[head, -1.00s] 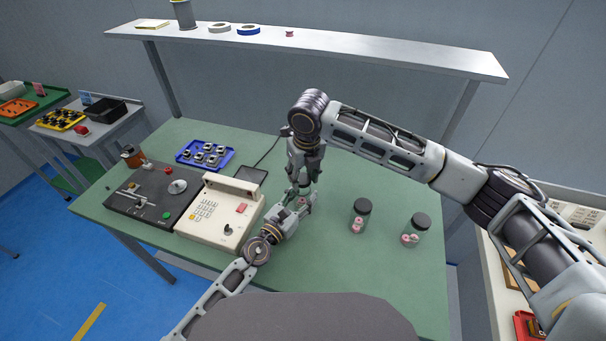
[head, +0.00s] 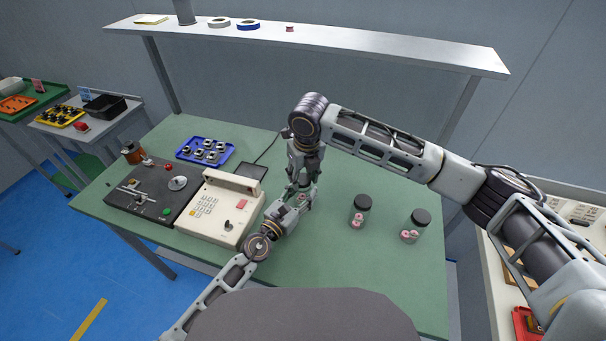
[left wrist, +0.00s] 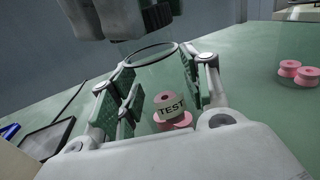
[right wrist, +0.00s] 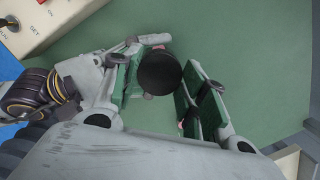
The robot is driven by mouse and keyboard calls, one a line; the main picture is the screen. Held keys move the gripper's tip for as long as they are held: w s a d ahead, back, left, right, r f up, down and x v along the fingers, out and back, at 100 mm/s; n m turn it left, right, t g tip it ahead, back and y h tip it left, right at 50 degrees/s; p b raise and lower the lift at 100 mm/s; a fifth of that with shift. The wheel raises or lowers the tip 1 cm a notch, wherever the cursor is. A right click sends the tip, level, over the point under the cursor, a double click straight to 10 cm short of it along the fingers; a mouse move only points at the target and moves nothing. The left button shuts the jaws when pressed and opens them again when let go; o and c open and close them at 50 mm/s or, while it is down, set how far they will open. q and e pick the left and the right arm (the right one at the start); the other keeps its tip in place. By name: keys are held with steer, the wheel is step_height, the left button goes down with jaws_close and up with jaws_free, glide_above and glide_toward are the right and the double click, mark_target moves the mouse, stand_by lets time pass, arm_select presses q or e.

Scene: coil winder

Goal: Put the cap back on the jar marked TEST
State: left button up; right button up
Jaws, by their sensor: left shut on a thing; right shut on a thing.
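The jar marked TEST (left wrist: 165,85) is clear, with a pale label and pink spools inside. It stands between the green pads of my left gripper (left wrist: 160,100), which is shut on it. Its round mouth is uncovered in the left wrist view. My right gripper (right wrist: 163,95) is shut on a round black cap (right wrist: 158,72), seen from above in the right wrist view. In the head view, my right gripper (head: 301,185) is directly above my left gripper (head: 292,205) and the jar. The two grippers largely hide the jar and cap there.
Two black-capped jars with pink spools, one nearer (head: 360,211) and one farther right (head: 415,226), stand right of the grippers. A cream keypad machine (head: 222,210), a dark winder panel (head: 150,190) and a blue tray (head: 205,150) are left. A shelf (head: 330,47) spans behind.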

steer(key=shift+f, duration=0.6)
stand_by(0.9)
